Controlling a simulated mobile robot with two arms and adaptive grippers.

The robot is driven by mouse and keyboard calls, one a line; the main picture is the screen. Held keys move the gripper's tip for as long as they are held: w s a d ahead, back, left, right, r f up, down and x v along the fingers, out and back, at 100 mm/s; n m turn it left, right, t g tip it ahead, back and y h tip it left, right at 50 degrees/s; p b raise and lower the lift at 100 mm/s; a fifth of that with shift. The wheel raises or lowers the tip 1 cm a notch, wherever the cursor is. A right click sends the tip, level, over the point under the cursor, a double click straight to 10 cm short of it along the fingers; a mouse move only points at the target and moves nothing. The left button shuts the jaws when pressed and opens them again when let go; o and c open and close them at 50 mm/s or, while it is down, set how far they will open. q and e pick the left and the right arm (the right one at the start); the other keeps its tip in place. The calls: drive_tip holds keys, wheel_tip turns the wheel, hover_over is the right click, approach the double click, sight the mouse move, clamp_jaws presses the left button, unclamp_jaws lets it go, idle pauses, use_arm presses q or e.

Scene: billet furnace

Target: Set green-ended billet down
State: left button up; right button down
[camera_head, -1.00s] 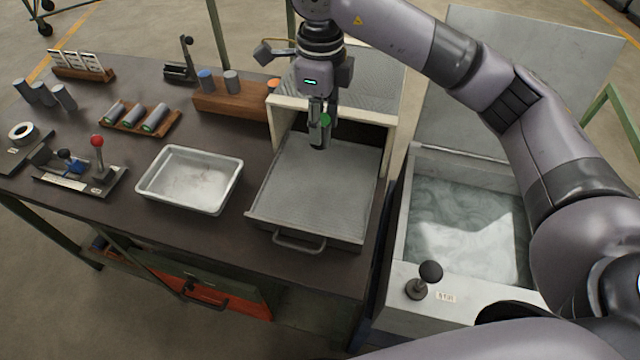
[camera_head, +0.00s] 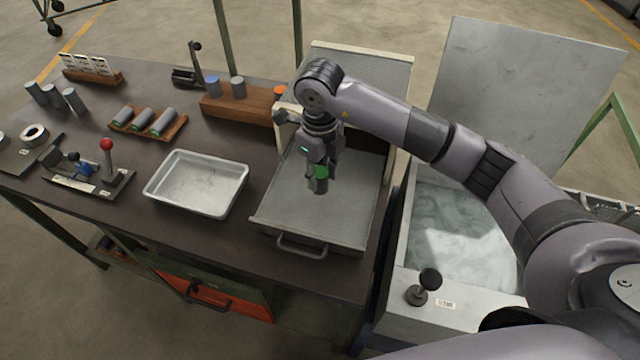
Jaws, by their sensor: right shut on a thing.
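My right gripper (camera_head: 318,182) comes down from above over the grey pulled-out furnace tray (camera_head: 285,218). It is shut on the green-ended billet (camera_head: 321,171), whose green end shows between the fingers. Most of the billet's body is hidden by the gripper. I cannot tell whether the billet touches the tray. The rest of the tray floor that I can see is bare. My left gripper is not in view.
Left of the tray stands an empty white metal pan (camera_head: 197,183). A wooden rack (camera_head: 148,124) holds several grey billets; a wooden block (camera_head: 240,108) stands behind the pan. To the right is an open tank of liquid (camera_head: 460,235) with a black-knobbed lever (camera_head: 428,281).

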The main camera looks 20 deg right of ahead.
sight(320, 190)
drive_tip(key=shift+w+f, duration=0.1)
drive_tip(key=shift+f, duration=0.5)
wheel_tip(320, 190, down, 4)
drive_tip(key=shift+r+p, duration=0.1)
drive_tip(key=shift+p, duration=0.45)
drive_tip(key=shift+f, duration=0.3)
drive_tip(key=shift+f+b, duration=0.2)
drive_tip(key=shift+b, duration=0.1)
drive_tip(key=c, duration=1.2)
unclamp_jaws()
drive_tip(key=shift+o, duration=0.2)
drive_tip(key=shift+r, duration=0.1)
